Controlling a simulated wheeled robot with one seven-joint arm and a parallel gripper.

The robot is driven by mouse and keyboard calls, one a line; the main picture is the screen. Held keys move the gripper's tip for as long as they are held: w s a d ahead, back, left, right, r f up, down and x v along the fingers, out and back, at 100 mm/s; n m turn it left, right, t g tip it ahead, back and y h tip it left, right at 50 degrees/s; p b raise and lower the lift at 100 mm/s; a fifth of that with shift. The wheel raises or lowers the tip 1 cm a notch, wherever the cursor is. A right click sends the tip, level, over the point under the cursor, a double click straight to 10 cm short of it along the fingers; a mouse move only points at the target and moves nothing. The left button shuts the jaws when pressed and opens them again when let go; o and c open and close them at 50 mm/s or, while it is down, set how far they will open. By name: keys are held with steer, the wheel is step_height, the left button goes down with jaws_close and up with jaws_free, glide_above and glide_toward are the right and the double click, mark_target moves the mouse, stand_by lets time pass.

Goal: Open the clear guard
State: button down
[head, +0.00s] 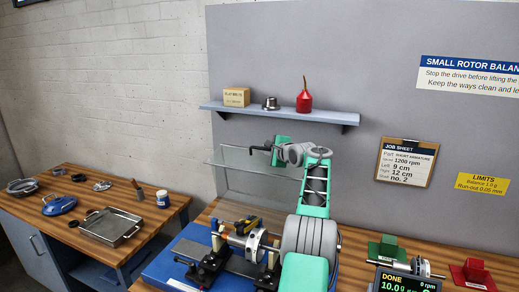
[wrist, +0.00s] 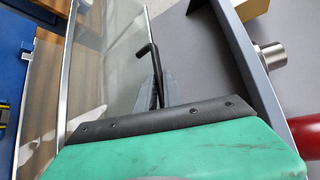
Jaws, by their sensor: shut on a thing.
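The clear guard (head: 236,158) is a see-through panel with a thin pale frame. In the head view its top part stands raised and tilted above the balancing machine, below the wall shelf. My gripper (head: 270,149) is at the guard's right upper edge. In the wrist view the guard (wrist: 105,70) fills the left and middle, and its bent black handle (wrist: 147,50) runs down between the fingers of my gripper (wrist: 163,88). The fingers are shut on the handle. The handle's lower end is hidden by the fingers and the gripper body.
The machine's rotor (head: 247,243) sits on a blue base (head: 165,268) under the guard. The shelf (head: 290,115) holds a box, a metal part and a red oil can (head: 304,100), close above my gripper. A display (head: 405,282) reads DONE, 0 rpm.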

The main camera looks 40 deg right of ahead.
steer(key=shift+w+d+f, duration=0.2)
steer(key=shift+d, duration=0.3)
steer(key=c, duration=1.5)
jaws_free()
steer(key=shift+s+a+b, duration=0.15)
steer(key=shift+s+b, duration=0.4)
steer(key=shift+b, duration=0.15)
steer(key=b+v, duration=0.3)
steer(key=v, duration=0.2)
steer(key=shift+s+a+r, duration=0.1)
steer(key=shift+s+r, duration=0.15)
steer(key=shift+s, duration=0.1)
steer(key=shift+s+a+r, duration=0.15)
steer(key=shift+s+r, duration=0.1)
steer(key=shift+s, duration=0.1)
